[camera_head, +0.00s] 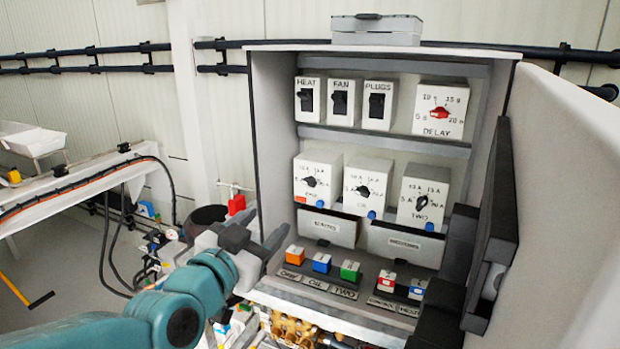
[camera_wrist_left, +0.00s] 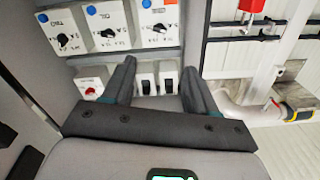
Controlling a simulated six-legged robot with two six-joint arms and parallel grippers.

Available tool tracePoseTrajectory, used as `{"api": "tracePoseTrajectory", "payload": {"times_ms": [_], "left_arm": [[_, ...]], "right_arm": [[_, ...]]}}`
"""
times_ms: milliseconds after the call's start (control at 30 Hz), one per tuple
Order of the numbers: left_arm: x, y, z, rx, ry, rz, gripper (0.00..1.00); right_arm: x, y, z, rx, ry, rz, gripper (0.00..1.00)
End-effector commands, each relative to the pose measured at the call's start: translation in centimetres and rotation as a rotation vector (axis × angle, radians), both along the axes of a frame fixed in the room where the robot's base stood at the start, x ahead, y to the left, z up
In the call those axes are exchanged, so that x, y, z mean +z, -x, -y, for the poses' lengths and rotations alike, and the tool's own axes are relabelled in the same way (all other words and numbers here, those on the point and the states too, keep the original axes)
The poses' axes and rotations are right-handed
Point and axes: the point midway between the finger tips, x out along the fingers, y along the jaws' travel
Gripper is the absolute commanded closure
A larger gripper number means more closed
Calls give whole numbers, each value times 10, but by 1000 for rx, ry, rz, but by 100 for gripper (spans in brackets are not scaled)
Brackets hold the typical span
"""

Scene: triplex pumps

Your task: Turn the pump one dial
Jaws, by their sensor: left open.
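The pump one dial (camera_head: 310,181) is a black knob on a white box with amp marks, leftmost in the cabinet's middle row. In the wrist view the picture is turned over, and this dial (camera_wrist_left: 159,28) shows at the top, beyond the fingertips. My left gripper (camera_head: 262,228) is open and empty at the cabinet's front left edge, below and left of the dial and apart from it. Its two dark fingers (camera_wrist_left: 158,68) are spread in the wrist view. Two similar dials, the middle one (camera_head: 363,190) and the one marked TWO (camera_head: 422,202), stand to the right.
Above are three black switches (camera_head: 341,102) and the red DELAY dial (camera_head: 438,113). Below are two label bins (camera_head: 327,226) and several coloured blocks (camera_head: 321,263). The cabinet's side wall (camera_head: 278,140) bounds the left, and its open door (camera_head: 570,190) the right.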

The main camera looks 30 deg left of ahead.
Motion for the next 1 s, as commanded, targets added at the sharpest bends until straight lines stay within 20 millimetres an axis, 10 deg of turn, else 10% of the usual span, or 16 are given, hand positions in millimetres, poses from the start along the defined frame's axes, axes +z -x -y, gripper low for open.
{"api": "tracePoseTrajectory", "payload": {"times_ms": [700, 1000], "left_arm": [[3, -140, -4, -8, 1, -6, 43], [1, -167, -6, -7, 0, -3, 43]], "right_arm": [[52, 0, 0, 0, 0, 0, 100], [60, 0, 0, 0, 0, 0, 100]]}}
